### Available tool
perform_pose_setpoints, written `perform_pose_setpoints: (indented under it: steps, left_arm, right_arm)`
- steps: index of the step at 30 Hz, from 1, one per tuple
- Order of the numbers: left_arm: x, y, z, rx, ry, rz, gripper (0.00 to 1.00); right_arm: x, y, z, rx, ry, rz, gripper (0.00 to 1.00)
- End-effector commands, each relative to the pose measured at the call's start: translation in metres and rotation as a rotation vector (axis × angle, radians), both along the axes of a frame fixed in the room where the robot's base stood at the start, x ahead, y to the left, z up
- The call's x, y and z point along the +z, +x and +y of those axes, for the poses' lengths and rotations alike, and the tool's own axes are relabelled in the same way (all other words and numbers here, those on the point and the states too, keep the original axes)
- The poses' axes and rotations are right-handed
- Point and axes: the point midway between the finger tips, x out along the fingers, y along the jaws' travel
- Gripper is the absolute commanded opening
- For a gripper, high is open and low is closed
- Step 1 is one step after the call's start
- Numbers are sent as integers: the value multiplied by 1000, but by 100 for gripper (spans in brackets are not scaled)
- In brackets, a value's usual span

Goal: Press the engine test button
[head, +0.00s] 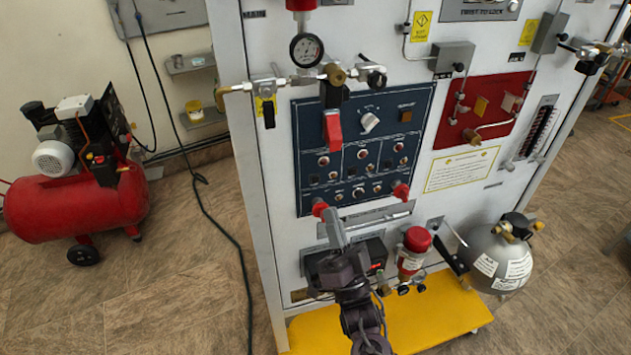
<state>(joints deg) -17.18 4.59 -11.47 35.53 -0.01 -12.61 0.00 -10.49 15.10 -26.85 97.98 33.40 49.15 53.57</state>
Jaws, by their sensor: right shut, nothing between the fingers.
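The trainer's dark blue control panel (350,105) faces me, with rows of small buttons and lamps, a white rotary knob (369,122) and a red-handled lever (333,130). The labels are too small to read, so I cannot tell which button is the engine test one. My right gripper (330,213) is shut and empty. It reaches up from below, its tips at the panel's lower left edge, close to a red guarded control (319,207). I cannot tell whether they touch it. A second red control (401,190) sits at the lower right edge. My left gripper is not in view.
A pressure gauge (306,50) and pipe fittings stick out above the panel. Below are a red-capped filter (412,250), a grey tank (497,263) and a yellow base (432,321). A red compressor (75,205) stands left, with open floor and a black cable between.

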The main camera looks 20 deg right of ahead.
Motion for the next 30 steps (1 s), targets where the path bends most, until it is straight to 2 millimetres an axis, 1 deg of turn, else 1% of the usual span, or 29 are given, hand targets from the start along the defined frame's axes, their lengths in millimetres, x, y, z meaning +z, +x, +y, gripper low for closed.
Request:
perform_pose_setpoints:
  steps: [3,9,15,21,30]
  left_arm:
    - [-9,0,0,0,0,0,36]
    - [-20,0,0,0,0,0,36]
    - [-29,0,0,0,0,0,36]
    - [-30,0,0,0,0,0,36]
    - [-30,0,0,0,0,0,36]
  right_arm:
    - [-2,18,1,0,0,-3,0]
    - [-3,46,2,0,1,-2,0]
    - [-2,63,2,1,1,0,0]
    - [0,68,2,0,0,1,0]
    - [0,68,2,0,0,1,0]
